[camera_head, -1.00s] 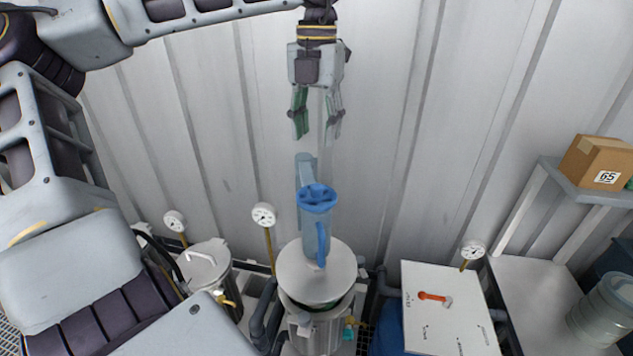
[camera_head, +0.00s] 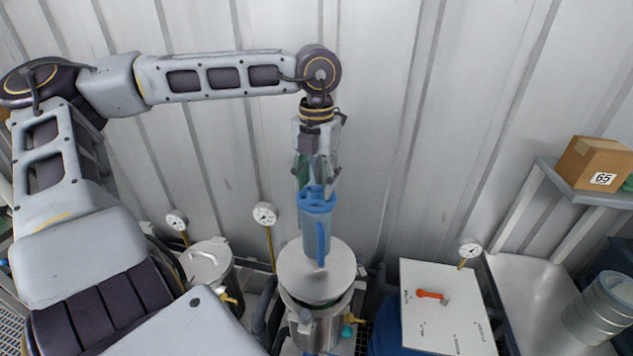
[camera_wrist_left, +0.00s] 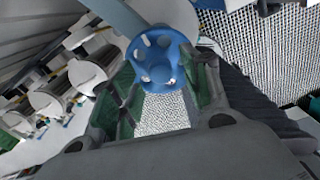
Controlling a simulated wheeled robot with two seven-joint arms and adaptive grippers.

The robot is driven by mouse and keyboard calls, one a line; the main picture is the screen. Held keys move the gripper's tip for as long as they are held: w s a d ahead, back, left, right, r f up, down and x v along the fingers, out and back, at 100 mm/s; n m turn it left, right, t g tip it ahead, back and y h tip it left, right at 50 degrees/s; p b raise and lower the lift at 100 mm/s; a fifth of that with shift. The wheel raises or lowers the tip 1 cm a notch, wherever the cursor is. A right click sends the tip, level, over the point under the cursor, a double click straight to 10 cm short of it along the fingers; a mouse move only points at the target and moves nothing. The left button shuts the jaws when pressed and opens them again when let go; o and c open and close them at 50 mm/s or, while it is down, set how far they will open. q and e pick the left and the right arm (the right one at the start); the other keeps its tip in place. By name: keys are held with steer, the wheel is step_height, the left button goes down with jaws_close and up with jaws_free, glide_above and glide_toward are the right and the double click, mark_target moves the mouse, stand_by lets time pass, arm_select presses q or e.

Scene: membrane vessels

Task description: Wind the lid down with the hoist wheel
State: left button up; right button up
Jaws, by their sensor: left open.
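The blue hoist wheel (camera_head: 317,198) is a scalloped handwheel on top of a blue column (camera_head: 316,232) standing over the centre vessel. In the left wrist view the wheel (camera_wrist_left: 158,58) shows as a round face with holes, between the fingers and beyond them. The round grey lid (camera_head: 297,270) sits around the column's foot; a dark gap shows under its front edge, above the vessel body (camera_head: 318,332). My left gripper (camera_head: 317,182) points down just above the wheel, its fingers open on either side. Whether they touch it I cannot tell. My right gripper is out of view.
A smaller lidded vessel (camera_head: 207,262) stands at left. Pressure gauges (camera_head: 265,215) rise beside the pipes. A white panel with an orange lever (camera_head: 430,295) is at right, beside a metal bench. A cardboard box (camera_head: 596,164) sits on a shelf. The corrugated wall is close behind.

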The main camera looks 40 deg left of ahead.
arm_select(q)
steer(key=shift+f, duration=0.6)
jaws_close()
